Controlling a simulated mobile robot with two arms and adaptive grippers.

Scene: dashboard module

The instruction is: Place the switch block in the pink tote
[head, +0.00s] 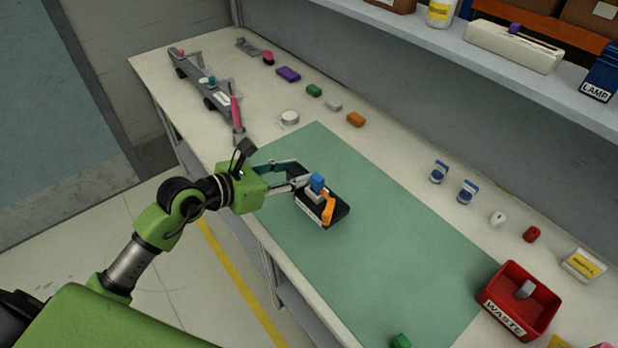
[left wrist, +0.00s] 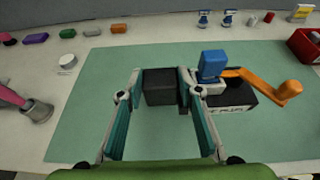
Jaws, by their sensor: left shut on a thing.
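My left gripper (head: 300,182) is over the mat at the black module (head: 338,212). In the left wrist view its fingers (left wrist: 160,76) are shut on a dark block (left wrist: 161,88). The module (left wrist: 232,96), with a white label, lies right beside it; I cannot tell whether the two are joined. A blue block (head: 317,181) stands on a grey base there, and an orange lever (head: 328,207) sticks out beside it. I cannot tell which part is the switch block. A pink edge (head: 604,346) shows at the bottom right; I cannot tell whether it is the tote. My right gripper is out of view.
A red waste bin (head: 489,302) stands at the right on the bench. A green mat (head: 400,250) has clear room right of the module. Several small coloured blocks and a white round lid (head: 290,117) lie behind. A shelf (head: 440,45) overhangs the back.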

